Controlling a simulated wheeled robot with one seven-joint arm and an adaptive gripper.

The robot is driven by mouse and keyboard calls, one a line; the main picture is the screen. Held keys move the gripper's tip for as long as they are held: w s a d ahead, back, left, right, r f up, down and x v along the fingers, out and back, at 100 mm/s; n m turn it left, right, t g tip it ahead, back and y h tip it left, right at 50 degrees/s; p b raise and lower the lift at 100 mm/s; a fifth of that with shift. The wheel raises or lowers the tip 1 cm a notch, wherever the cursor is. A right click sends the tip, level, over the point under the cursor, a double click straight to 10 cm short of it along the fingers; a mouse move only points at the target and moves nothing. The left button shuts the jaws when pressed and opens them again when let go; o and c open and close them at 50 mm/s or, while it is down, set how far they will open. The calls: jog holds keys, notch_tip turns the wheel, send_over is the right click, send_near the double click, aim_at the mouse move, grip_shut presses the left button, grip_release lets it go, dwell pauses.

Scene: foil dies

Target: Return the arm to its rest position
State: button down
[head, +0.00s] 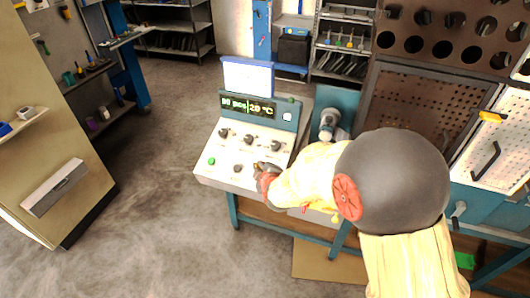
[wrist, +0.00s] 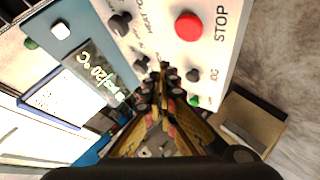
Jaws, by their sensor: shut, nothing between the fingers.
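My gripper (head: 264,174) is at the lower right of the front face of a white and teal control panel (head: 210,177). In the wrist view my gripper (wrist: 162,72) is shut and empty, its fingertips together over the panel face, close to a black knob (wrist: 140,63). I cannot tell whether they touch the panel. A red STOP button (wrist: 188,26) is beyond the fingertips in the wrist view; I cannot make it out in the head view. My arm reaches in from the lower right and hides part of the bench.
The panel has several black knobs, a green button (head: 211,161) and a lit display (head: 248,105) showing 20 °C. A pegboard cabinet (head: 415,105) stands right, a beige cabinet (head: 60,150) left. The grey floor (head: 150,215) between is clear.

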jog(key=s+f+m+g, duration=0.4)
jog(key=s+f, duration=0.4)
jog(key=s+d+r+m+g, duration=0.2)
jog(key=s+d+g, duration=0.1)
jog(key=s, duration=0.4)
jog(key=s+d+r+m+h, duration=0.1)
jog(key=s+d+r+m, duration=0.3)
jog(key=s+d+r, duration=0.4)
jog(key=s+d+r+m+t+h, duration=0.1)
jog(key=s+d+r+m, duration=0.3)
jog(key=s+d+r, duration=0.5)
jog(key=s+r, duration=0.5)
jog(key=r, duration=0.2)
jog(key=shift+d+h, duration=0.2)
jog(key=shift+h, duration=0.1)
jog(key=c, duration=2.6)
grip_release()
